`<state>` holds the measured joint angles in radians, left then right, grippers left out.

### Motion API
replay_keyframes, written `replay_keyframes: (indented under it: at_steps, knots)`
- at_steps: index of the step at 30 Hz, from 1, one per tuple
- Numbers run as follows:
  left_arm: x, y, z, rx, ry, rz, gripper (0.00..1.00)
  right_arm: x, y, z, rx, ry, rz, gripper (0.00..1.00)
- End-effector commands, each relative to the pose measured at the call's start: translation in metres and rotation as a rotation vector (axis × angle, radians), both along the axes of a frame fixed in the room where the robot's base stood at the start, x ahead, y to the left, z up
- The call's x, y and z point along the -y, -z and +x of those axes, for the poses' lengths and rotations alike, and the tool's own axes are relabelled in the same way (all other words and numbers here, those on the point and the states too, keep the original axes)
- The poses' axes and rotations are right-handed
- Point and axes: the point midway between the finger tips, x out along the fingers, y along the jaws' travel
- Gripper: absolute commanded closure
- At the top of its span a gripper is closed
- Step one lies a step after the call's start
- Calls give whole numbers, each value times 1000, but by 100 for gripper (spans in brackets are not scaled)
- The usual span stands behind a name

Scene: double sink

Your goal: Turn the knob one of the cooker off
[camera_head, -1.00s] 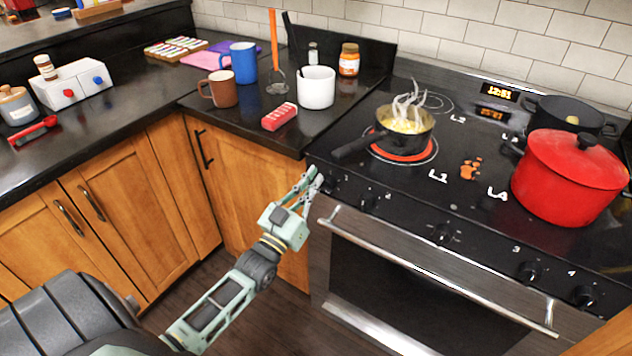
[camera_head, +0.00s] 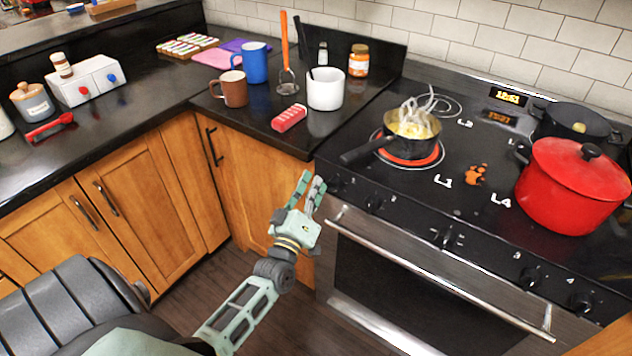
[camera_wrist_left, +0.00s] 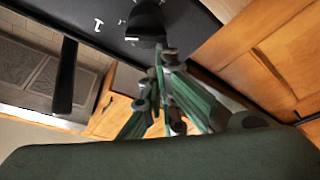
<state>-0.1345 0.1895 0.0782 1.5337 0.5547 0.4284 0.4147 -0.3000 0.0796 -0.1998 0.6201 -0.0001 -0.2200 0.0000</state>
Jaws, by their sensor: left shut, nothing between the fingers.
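The cooker's knob one (camera_head: 337,183) is the dark leftmost knob on the front panel, partly in shadow. In the left wrist view a large black knob (camera_wrist_left: 146,22) with a white mark shows just beyond the fingertips. My left gripper (camera_head: 311,181) is shut and empty, just left of knob one at the cooker's front left corner; its fingers (camera_wrist_left: 167,62) point at the panel. I cannot tell whether they touch the knob. A pan (camera_head: 412,132) of steaming food sits on a red glowing burner (camera_head: 425,161). My right gripper is not in view.
The oven handle (camera_head: 430,268) runs below several other knobs. A red pot (camera_head: 572,190) and a black pot (camera_head: 570,122) stand at the cooker's right. Mugs, a white container (camera_head: 325,90) and a red packet (camera_head: 289,118) stand on the left counter.

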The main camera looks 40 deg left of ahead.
Motion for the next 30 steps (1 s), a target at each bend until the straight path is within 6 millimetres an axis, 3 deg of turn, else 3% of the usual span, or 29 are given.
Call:
replay_keyframes:
  at_steps: [30]
  knots:
    - [-6, 23, 0, -1, 1, -669, 100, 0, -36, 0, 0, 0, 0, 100]
